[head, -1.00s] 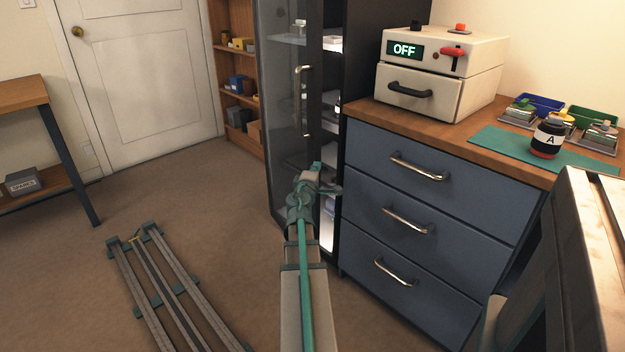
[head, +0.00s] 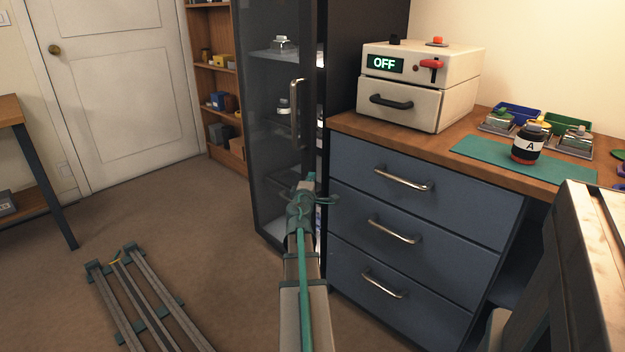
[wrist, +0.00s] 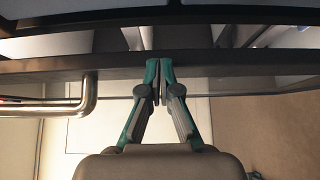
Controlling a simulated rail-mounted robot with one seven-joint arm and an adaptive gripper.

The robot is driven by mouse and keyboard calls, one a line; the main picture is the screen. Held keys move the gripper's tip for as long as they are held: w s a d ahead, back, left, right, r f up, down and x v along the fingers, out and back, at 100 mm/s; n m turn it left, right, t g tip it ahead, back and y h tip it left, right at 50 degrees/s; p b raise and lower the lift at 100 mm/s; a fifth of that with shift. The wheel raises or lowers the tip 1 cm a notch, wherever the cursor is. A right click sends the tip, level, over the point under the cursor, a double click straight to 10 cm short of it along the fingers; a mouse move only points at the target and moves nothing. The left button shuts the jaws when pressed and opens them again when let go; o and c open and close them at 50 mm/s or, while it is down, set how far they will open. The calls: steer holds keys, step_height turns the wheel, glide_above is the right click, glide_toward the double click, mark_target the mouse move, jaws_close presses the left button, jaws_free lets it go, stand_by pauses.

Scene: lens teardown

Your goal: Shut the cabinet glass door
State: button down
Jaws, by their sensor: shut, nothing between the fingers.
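The cabinet glass door (head: 272,130) is a dark-framed pane with a metal handle (head: 296,108). It stands slightly ajar, with a narrow lit gap along its right edge beside the black cabinet body (head: 365,55). My gripper (head: 311,178) is shut and empty at the door's right edge, below the handle. In the wrist view my fingertips (wrist: 159,66) meet the dark door frame (wrist: 230,68), apparently touching it, with the handle (wrist: 90,95) to their left. Exact contact is hard to tell.
A blue drawer unit (head: 420,215) stands just right of my gripper, carrying a white box with an OFF display (head: 420,85). A rail frame (head: 145,300) lies on the floor at the left. A wooden shelf (head: 215,90) stands left behind the cabinet. Floor between is clear.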

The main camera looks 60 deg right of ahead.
steer(key=s+a, duration=0.3)
steer(key=s, duration=0.6)
steer(key=w+a+g+p, duration=0.1)
steer(key=w+a+p, duration=0.35)
steer(key=w, duration=0.75)
steer(key=w+a+g+p, duration=0.1)
steer(key=w+a+p, duration=0.4)
steer(key=w, duration=0.7)
steer(key=m+g+p, duration=0.1)
steer(key=m+g, duration=0.7)
steer(key=g, duration=0.2)
glide_toward(309, 170)
steer(key=shift+h, duration=0.3)
steer(key=x, duration=0.2)
steer(key=b+x, duration=0.1)
steer(key=x, duration=0.4)
steer(key=shift+s+f+b, duration=0.15)
steer(key=shift+f+b, duration=0.15)
steer(key=shift+b, duration=0.05)
steer(key=shift+d, duration=0.1)
